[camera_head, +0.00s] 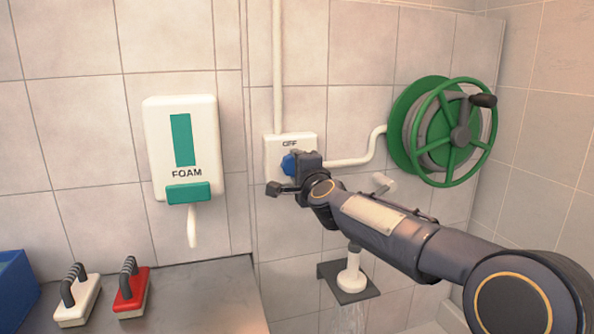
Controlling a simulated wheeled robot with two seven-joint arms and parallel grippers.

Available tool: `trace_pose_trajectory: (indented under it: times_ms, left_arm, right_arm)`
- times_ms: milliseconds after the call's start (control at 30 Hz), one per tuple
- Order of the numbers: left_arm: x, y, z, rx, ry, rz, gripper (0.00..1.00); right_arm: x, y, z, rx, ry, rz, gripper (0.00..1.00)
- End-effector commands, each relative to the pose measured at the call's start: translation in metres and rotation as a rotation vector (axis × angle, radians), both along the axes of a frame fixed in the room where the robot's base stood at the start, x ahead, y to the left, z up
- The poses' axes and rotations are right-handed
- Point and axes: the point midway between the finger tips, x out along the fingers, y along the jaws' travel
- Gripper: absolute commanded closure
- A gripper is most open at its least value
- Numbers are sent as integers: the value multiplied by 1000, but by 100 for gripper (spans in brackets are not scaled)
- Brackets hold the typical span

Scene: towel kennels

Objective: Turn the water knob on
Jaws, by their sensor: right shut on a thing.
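The blue water knob (288,164) sits on the front of a white wall box (279,146) with small dark lettering near its top, which looks like "OFF". My right gripper (294,172) is at the knob, its fingers shut on it. The gripper and wrist hide the knob's right side and part of the box's lower right. My right arm reaches in from the lower right. My left gripper is not in view.
A green hose reel (440,132) hangs right of the box, joined by a white pipe (352,161). A white spray head (350,276) sits on a dark bracket below, with pale streaks under it. A foam dispenser (183,150) and two brushes (131,292) are left.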

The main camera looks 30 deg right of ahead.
Motion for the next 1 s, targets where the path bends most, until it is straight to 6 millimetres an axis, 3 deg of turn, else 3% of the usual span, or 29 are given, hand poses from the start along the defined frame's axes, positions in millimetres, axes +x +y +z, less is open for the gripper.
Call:
trace_pose_trajectory:
  times_ms: [533, 567, 700, 1000]
  left_arm:
    - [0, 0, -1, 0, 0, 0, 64]
    - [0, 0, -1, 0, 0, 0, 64]
    - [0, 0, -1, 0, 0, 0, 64]
    - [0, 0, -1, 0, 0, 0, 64]
  right_arm:
    - [0, 0, -1, 26, -5, -1, 74]
    - [0, 0, -1, 26, -5, -1, 49]
    - [0, 0, -1, 26, -5, -1, 30]
    - [-2, 0, 0, 23, -6, 0, 30]
